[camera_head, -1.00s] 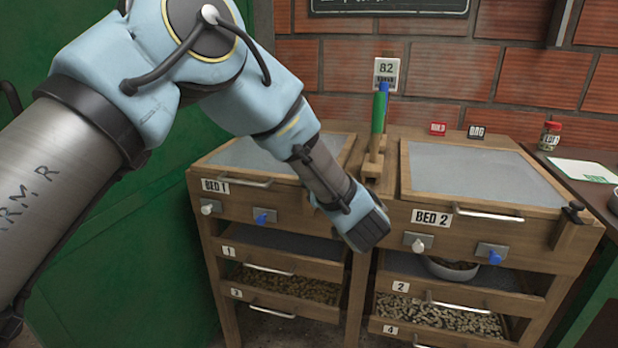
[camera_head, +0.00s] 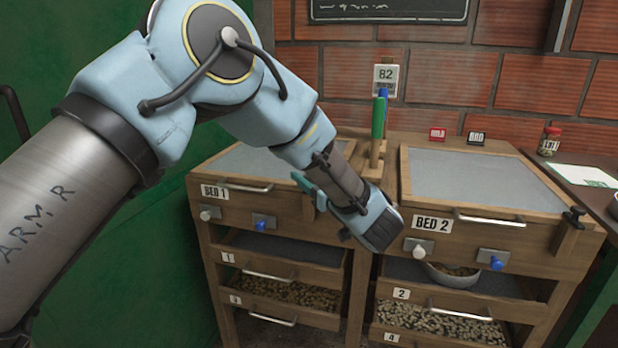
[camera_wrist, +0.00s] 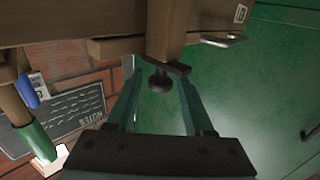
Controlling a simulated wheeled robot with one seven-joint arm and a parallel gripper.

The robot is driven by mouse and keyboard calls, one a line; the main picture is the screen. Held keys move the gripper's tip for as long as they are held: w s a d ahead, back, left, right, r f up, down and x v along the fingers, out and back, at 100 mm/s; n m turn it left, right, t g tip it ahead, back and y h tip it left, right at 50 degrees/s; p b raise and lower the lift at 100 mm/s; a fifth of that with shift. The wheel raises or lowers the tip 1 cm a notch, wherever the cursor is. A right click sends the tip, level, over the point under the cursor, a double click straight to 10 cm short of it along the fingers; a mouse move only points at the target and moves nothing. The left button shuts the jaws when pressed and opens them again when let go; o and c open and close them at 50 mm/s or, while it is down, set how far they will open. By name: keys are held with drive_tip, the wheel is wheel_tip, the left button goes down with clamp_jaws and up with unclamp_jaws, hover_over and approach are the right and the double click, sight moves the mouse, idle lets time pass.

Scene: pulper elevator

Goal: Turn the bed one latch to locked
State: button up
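The bed one latch (camera_wrist: 162,78) shows in the wrist view as a dark round knob with a short flat black lever, below a wooden post. It lies between my two teal fingers; my gripper (camera_wrist: 158,92) is open, and contact with the knob cannot be told. In the head view my gripper (camera_head: 328,212) is at the right end of the BED 1 front, its fingers spread and pointing left. My arm and gripper hide the latch there. Bed one (camera_head: 262,209) is a wooden frame with a grey screen top. The lever's locked or unlocked state cannot be told.
Bed two (camera_head: 520,236) stands to the right with its own black latch (camera_head: 573,215). A green-handled tool (camera_head: 378,120) stands upright between the beds. A green wall (camera_head: 150,270) is at left.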

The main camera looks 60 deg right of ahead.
drive_tip(key=shift+o, duration=0.5)
drive_tip(key=shift+s, duration=0.1)
drive_tip(key=shift+s+a+f, duration=0.1)
drive_tip(key=shift+s+a, duration=0.05)
drive_tip(key=shift+s, duration=0.1)
drive_tip(key=b+v, duration=0.2)
drive_tip(key=v, duration=0.8)
